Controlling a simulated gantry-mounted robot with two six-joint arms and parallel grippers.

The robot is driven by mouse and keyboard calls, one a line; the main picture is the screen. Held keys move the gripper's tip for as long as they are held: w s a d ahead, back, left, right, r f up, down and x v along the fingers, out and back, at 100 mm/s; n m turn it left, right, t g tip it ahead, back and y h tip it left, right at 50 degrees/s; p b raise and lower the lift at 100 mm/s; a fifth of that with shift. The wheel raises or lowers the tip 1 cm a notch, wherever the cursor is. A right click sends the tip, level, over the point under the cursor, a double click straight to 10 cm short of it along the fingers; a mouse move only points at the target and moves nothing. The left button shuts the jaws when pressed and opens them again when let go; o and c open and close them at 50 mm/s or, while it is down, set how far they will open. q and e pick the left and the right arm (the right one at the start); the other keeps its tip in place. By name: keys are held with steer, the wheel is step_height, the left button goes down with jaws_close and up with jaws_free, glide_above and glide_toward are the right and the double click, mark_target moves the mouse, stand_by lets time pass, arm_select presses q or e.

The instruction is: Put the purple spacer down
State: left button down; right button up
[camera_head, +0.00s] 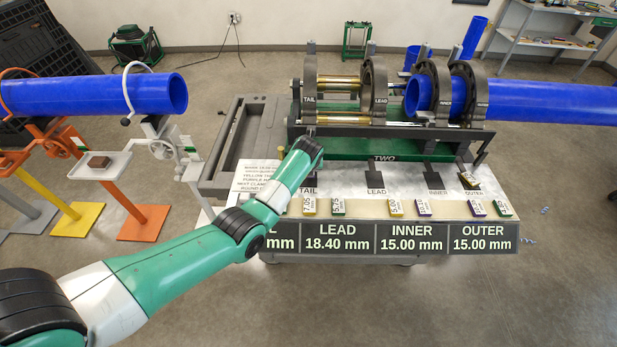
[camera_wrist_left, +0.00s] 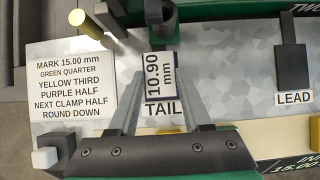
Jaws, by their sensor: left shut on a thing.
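The purple spacer (camera_wrist_left: 160,76) shows in the left wrist view as a white-faced block marked 10.90 mm with purple edges. My left gripper (camera_wrist_left: 161,84) is shut on it, one finger along each side. The spacer is just above the TAIL label in the picture, over the TAIL spot of the grey plate (camera_wrist_left: 225,70). I cannot tell whether it touches the plate. In the head view my left arm reaches to the TAIL end, and its wrist hides the gripper and the spacer. My right gripper is not in view.
An instruction card (camera_wrist_left: 70,82) lies left of the TAIL spot. Several spacers, such as a yellow one (camera_head: 309,206), line the front ledge. Another spacer (camera_head: 468,180) is at OUTER. The clamp rings and blue pipe (camera_head: 545,102) stand behind. The LEAD spot (camera_head: 376,177) is bare.

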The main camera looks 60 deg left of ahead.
arm_select(q)
step_height(320, 180, down, 3)
steer(key=shift+a+r+b, duration=0.1)
steer(key=shift+b, duration=0.7)
steer(key=shift+f, duration=0.3)
steer(key=shift+f, duration=0.2)
steer(key=shift+c, duration=1.7)
jaws_free()
